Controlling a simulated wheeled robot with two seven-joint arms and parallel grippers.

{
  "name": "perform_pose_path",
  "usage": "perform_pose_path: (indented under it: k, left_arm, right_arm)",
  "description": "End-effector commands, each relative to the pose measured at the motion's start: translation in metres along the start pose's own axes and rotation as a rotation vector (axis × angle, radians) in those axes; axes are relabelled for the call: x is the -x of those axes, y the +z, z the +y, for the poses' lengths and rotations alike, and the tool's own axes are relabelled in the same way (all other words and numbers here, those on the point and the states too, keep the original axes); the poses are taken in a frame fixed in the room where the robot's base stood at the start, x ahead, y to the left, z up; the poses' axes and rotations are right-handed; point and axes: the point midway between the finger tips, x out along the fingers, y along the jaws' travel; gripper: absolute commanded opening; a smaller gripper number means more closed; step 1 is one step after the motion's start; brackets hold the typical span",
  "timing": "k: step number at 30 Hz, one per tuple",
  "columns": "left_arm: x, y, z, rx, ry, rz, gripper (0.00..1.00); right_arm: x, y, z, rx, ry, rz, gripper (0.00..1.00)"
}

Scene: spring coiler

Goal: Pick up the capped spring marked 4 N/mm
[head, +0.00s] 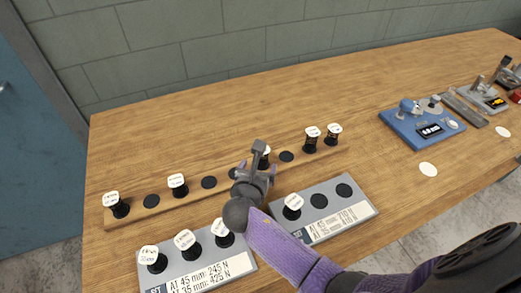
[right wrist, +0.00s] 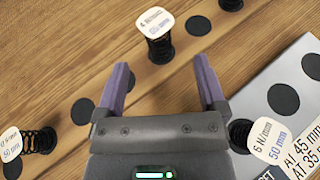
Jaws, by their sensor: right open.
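A black coil spring with a white cap (right wrist: 154,24) stands ahead of my right gripper in the right wrist view. Its cap seems to begin with a 4, but the small print is not fully legible. In the head view the same spring (head: 265,152) stands on the wooden rail, partly hidden behind my right gripper (head: 259,150). In the right wrist view the gripper (right wrist: 161,66) is open and empty. The spring stands between the lines of its two fingers, around their tips, with no visible contact. My left gripper is not in view.
The wooden rail (head: 135,213) holds several other capped springs and black empty spots. Two grey trays (head: 180,270) (head: 365,206) with capped springs lie in front. A capped spring marked 6 N/mm, 50 mm (right wrist: 268,135) is beside the right finger. A blue device (head: 420,125) stands right.

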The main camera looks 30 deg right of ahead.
Motion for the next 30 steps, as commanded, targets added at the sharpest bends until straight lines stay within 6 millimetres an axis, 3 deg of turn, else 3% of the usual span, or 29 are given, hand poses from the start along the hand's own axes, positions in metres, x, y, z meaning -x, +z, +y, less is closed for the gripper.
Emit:
perform_pose_path:
  k: [12,20,30]
  left_arm:
    - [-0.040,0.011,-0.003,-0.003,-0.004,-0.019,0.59]
    - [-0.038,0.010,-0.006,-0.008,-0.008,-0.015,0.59]
    - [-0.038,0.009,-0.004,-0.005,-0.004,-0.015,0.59]
  right_arm:
    - [-0.075,0.000,0.003,-0.002,0.002,-0.007,0.90]
    - [-0.077,0.004,0.003,-0.003,0.004,-0.009,0.88]
    - [-0.077,0.004,0.003,-0.004,0.004,-0.009,0.16]
